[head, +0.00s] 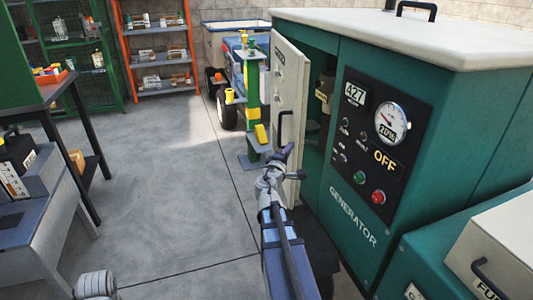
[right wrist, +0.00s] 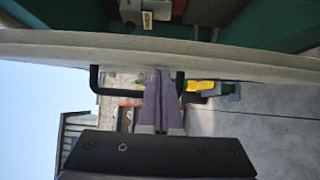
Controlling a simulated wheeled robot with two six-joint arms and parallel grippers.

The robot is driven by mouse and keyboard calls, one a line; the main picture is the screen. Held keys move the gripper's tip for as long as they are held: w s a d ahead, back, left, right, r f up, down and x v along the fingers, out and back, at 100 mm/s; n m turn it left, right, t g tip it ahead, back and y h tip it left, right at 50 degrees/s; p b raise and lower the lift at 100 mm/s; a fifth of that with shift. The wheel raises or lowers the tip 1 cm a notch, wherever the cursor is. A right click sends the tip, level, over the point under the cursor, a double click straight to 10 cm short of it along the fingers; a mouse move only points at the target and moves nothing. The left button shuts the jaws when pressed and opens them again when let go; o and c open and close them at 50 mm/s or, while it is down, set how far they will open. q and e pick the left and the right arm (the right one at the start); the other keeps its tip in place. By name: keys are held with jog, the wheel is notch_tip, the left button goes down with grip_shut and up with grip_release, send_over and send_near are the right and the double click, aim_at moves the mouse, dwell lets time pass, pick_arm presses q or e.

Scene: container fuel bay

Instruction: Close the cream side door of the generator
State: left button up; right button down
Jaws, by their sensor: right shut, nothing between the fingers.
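The green generator (head: 455,130) stands at the right with a cream top. Its cream side door (head: 289,75) stands open, swung out from the left of the control panel, with the dark interior showing behind it. The door has a black vertical handle (head: 282,128). My right gripper (head: 287,150) is shut and empty, with its tips by the door's outer face near the handle's lower end. In the right wrist view the closed fingers (right wrist: 161,85) reach up to the door (right wrist: 220,60), overlapping the handle (right wrist: 97,82); contact is unclear.
A green stand with yellow parts (head: 252,100) is just beyond the door. Shelves (head: 160,60) stand at the back, a dark table (head: 45,90) at the left. A cream-lidded fuel box (head: 495,245) is at the lower right. The middle floor is clear.

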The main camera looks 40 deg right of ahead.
pick_arm(q)
jog(key=shift+s, duration=0.4)
pick_arm(e)
jog(key=s+d, duration=0.3)
jog(key=d, duration=0.3)
jog(key=shift+s, duration=0.3)
jog(key=shift+a, duration=0.1)
